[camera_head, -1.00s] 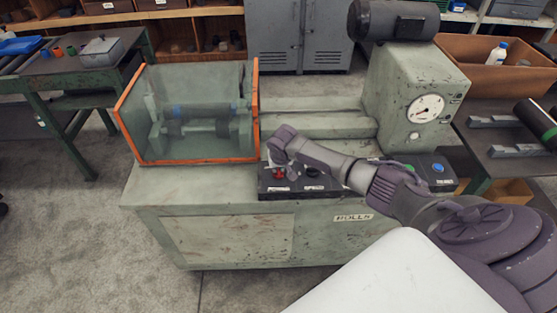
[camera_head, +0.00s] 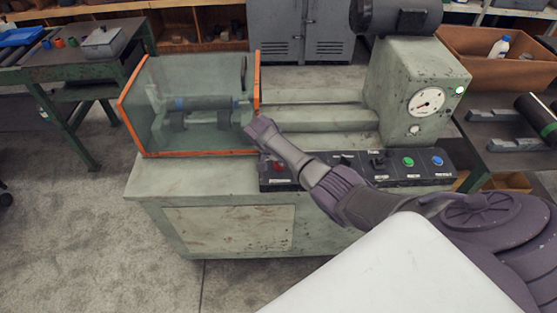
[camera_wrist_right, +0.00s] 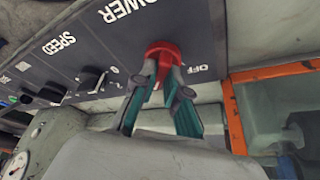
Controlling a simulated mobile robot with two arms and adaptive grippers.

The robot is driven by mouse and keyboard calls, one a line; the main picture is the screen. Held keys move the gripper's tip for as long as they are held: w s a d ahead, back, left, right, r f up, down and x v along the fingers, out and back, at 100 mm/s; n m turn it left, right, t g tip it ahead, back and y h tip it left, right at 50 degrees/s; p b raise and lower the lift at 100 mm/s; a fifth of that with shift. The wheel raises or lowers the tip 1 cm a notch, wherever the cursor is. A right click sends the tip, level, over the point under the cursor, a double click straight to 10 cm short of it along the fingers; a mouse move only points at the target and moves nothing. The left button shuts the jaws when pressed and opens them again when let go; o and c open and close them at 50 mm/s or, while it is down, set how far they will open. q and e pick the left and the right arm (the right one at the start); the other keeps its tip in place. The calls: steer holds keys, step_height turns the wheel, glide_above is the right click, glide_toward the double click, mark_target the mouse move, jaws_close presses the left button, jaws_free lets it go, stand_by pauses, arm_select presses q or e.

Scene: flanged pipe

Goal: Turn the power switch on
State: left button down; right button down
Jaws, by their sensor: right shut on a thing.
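The power switch is a red knob (camera_wrist_right: 163,52) on the black control panel (camera_head: 310,172), between the printed words POWER and OFF in the right wrist view. My right gripper (camera_wrist_right: 165,82) has its two fingers closed on the sides of the red knob. In the head view my right arm reaches from the lower right, and the right gripper (camera_head: 268,158) is at the panel's left end, where it partly hides the red knob (camera_head: 277,167). My left gripper is not in view.
The panel also carries black knobs (camera_wrist_right: 91,80), a green button (camera_head: 408,162) and a blue button (camera_head: 437,161). An orange-framed clear guard (camera_head: 258,80) stands just left of and behind the gripper. A gauge (camera_head: 427,102) is on the machine's right housing.

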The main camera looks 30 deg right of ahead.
steer(key=shift+m, duration=0.6)
steer(key=c, duration=1.2)
jaws_free()
steer(key=shift+r, duration=0.1)
steer(key=v, duration=1.2)
steer(key=shift+w, duration=0.2)
